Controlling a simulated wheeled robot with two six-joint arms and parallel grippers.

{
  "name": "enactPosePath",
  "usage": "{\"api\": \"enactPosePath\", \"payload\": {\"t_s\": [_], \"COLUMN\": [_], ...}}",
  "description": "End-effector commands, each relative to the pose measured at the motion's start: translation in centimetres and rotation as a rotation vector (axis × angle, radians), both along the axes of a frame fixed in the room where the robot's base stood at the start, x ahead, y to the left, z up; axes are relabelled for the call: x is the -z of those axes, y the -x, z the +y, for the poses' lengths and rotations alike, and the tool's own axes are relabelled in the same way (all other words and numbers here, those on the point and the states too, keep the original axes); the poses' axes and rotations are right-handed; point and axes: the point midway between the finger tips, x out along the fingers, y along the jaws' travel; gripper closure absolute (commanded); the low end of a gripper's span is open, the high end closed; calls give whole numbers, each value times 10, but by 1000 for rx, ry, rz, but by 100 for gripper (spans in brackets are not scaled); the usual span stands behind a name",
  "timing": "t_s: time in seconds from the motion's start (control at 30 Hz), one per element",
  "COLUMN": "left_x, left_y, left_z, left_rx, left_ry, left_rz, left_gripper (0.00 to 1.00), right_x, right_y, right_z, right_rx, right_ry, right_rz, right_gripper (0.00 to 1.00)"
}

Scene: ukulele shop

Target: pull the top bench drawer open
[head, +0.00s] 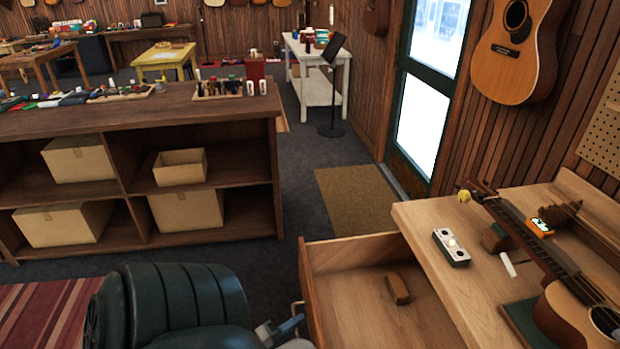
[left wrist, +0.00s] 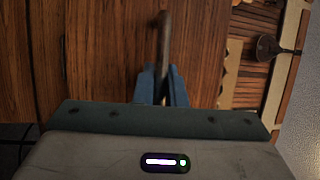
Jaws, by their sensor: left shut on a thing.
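The top bench drawer (head: 337,256) stands pulled out from the left side of the wooden workbench (head: 425,218), with its inside in view. A brown wooden block (head: 397,288) lies in it. My left gripper (head: 292,326) is at the drawer's front face, low in the head view. In the left wrist view my left gripper (left wrist: 161,84) has its blue fingers closed around the bar-shaped drawer handle (left wrist: 164,40). Part of the handle also shows in the head view (head: 297,308). My right gripper is not in view.
A shelf unit (head: 200,120) with cardboard boxes stands at the left.

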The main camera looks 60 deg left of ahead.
Motion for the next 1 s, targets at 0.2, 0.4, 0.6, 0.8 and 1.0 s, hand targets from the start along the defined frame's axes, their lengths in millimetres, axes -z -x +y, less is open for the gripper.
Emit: {"api": "enactPosePath", "payload": {"t_s": [0.2, 0.4, 0.6, 0.8, 1.0], "left_x": [1, 1, 1, 1, 3], "left_y": [7, 7, 7, 7, 14], "left_z": [2, 2, 2, 2, 2], "left_rx": [0, 0, 0, 0, 0], "left_ry": [0, 0, 0, 0, 0], "left_rz": [3, 3, 2, 1, 2], "left_gripper": [100, 100, 70, 67, 67], "right_x": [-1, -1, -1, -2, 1], "right_y": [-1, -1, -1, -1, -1], "right_z": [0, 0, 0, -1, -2], "right_rx": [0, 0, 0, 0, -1], "right_ry": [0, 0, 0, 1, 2], "right_rz": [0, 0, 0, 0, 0], "right_gripper": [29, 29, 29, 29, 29]}}
